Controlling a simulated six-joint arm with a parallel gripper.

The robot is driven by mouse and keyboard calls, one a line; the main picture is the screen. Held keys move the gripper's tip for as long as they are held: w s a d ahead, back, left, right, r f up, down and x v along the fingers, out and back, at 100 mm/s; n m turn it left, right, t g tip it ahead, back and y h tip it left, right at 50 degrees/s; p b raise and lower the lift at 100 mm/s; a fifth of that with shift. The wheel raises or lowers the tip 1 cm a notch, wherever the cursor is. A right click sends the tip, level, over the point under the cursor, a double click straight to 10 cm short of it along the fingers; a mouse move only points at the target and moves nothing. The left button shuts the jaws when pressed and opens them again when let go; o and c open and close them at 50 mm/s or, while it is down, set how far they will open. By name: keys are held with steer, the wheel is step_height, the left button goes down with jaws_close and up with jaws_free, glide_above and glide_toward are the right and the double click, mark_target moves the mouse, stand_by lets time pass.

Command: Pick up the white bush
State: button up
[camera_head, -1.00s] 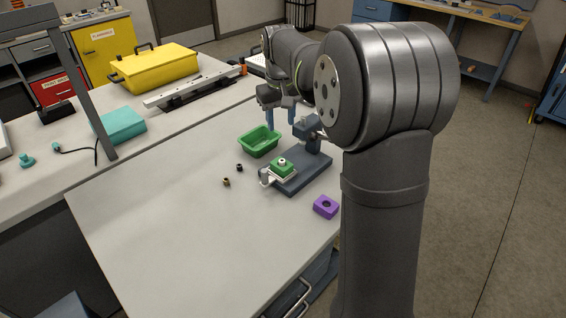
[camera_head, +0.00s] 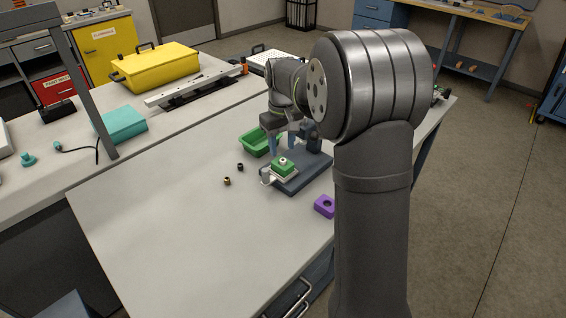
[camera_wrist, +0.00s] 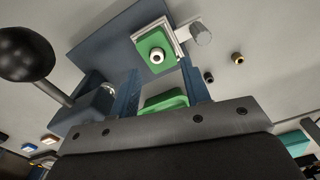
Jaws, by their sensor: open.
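The white bush (camera_head: 283,160) is a small ring with a dark bore. It sits on top of a green block (camera_head: 281,169) held in the fixture on a dark blue-grey base plate (camera_head: 296,184). In the wrist view the white bush (camera_wrist: 157,56) shows beyond the fingertips, near the top middle. My gripper (camera_head: 284,146) has two blue fingers, apart and empty, behind the block in the head view. In the wrist view my gripper (camera_wrist: 160,72) also shows open, with no contact with the bush visible.
A green tray (camera_head: 253,145) stands behind the fixture. A dark bush (camera_head: 240,167) and a brass-coloured bush (camera_head: 227,181) lie to the left. A purple block (camera_head: 324,206) is at the right. A black ball-topped lever (camera_wrist: 25,53) rises beside the plate. The front left tabletop is clear.

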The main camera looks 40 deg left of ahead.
mark_target(283, 160)
steer(key=f, duration=0.4)
steer(key=shift+w+a, duration=0.15)
steer(key=shift+w, duration=0.2)
steer(key=shift+f, duration=0.7)
steer(key=shift+f, duration=0.1)
jaws_close()
